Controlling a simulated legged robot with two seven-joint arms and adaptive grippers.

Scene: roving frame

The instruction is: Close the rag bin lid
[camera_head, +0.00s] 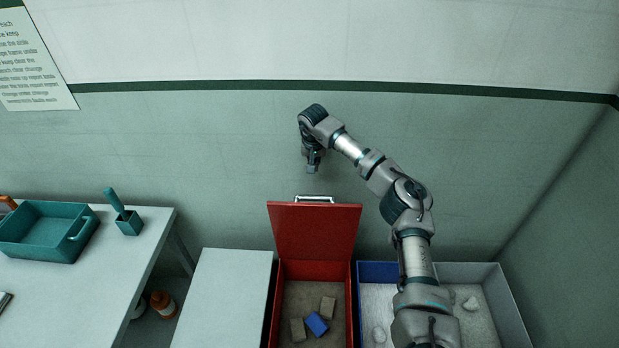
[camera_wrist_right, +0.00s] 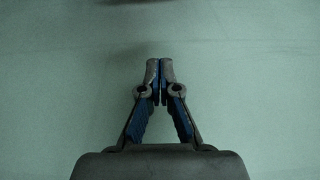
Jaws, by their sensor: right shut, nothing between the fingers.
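A red bin (camera_head: 343,312) stands at the lower middle of the head view. Its red lid (camera_head: 314,230) is open and stands upright at the back, with a metal handle (camera_head: 315,198) on its top edge. Inside lie a blue block and tan blocks. My right gripper (camera_head: 312,170) points down above the lid's top edge, apart from the handle. The right wrist view shows its fingertips (camera_wrist_right: 160,66) together, with nothing between them. The lid cannot be made out for sure in that view. My left gripper is not in view.
A blue bin (camera_head: 378,271) and a grey bin (camera_head: 507,310) stand right of the red bin, partly behind my right arm. A white-topped box (camera_head: 222,295) stands left of it. Further left, a table (camera_head: 110,280) holds a teal tray (camera_head: 45,245) and a brush holder (camera_head: 129,224).

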